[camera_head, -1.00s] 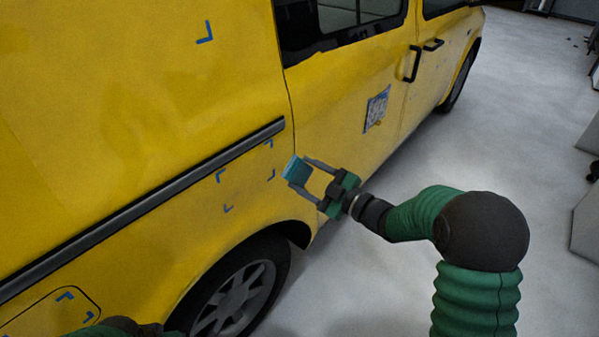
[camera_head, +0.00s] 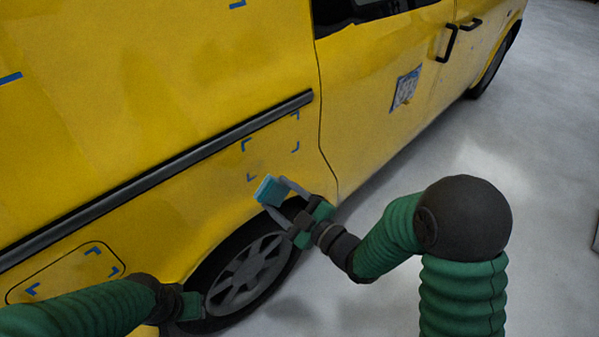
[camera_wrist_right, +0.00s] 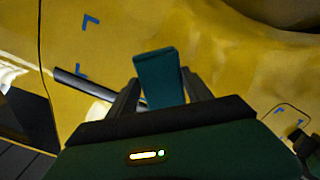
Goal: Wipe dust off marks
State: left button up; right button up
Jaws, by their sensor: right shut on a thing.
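My right gripper (camera_head: 271,191) is shut on a teal sponge-like block (camera_head: 267,188), held beside the yellow van (camera_head: 220,90) just below a group of blue corner marks (camera_head: 246,146). Contact with the van cannot be told. In the right wrist view the block (camera_wrist_right: 160,78) stands between the fingers, with blue marks (camera_wrist_right: 90,22) at upper left. More blue marks (camera_head: 33,289) lie on the outlined panel at lower left. Faint darker patches, perhaps dust, show on the paint. My left gripper (camera_head: 188,306) is low at the left by the wheel; its fingers cannot be made out.
A rear wheel (camera_head: 245,275) lies below the right gripper. A dark trim strip (camera_head: 180,165) runs above the marks. A blue-and-white sticker (camera_head: 405,89) is on the front door. The grey floor (camera_head: 540,130) is clear at right.

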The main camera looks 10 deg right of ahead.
aim_at(251, 172)
jog(key=x, duration=0.6)
jog(key=shift+w+a, duration=0.4)
jog(key=shift+w, duration=0.2)
dwell(0.8)
jog(key=shift+w+d, duration=0.55)
jog(key=shift+d, duration=0.25)
jog(key=shift+w+d, duration=0.55)
jog(key=shift+d, duration=0.25)
jog(key=shift+w+f+b, duration=0.1)
jog(key=shift+w+b, duration=0.05)
jog(key=shift+b, duration=0.25)
jog(key=shift+s+a+b, duration=0.2)
jog(key=shift+s+a, duration=0.35)
jog(key=shift+a, duration=0.3)
jog(key=shift+s+a+b, duration=0.2)
jog(key=shift+s+a, duration=0.4)
jog(key=shift+a, duration=0.25)
